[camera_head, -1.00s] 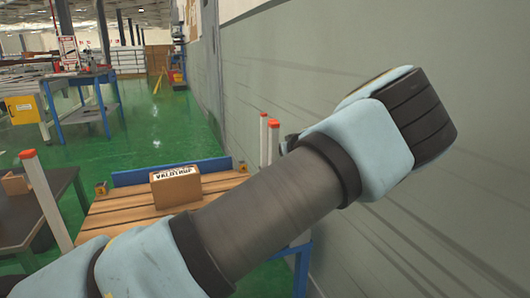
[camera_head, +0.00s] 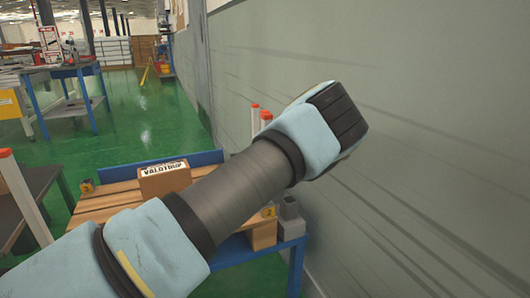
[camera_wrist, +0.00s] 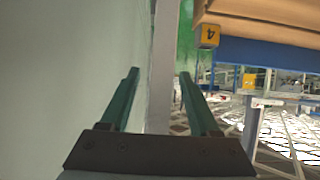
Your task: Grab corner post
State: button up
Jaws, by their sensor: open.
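White corner posts with orange tops stand around the wooden-topped cart (camera_head: 105,200). One post (camera_head: 24,198) is at its left in the head view, and two post tops (camera_head: 255,118) show at its far right by the wall, partly behind my arm. In the wrist view my gripper (camera_wrist: 159,74) is open, with two dark green fingers. A pale upright post (camera_wrist: 164,65) shows in the gap between the fingers. I cannot tell whether it is within their reach or beyond them, and no contact is visible. My gripper is hidden in the head view.
A cardboard box (camera_head: 164,180) sits on the cart, and a grey block (camera_head: 289,218) is at its right edge. The wall (camera_head: 400,150) runs close along the right. A blue workbench (camera_head: 62,75) stands far left. Green floor (camera_head: 140,115) is open beyond the cart.

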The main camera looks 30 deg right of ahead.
jog(key=shift+w+f, duration=0.35)
jog(key=shift+w, duration=0.25)
jog(key=shift+c, duration=0.3)
grip_shut()
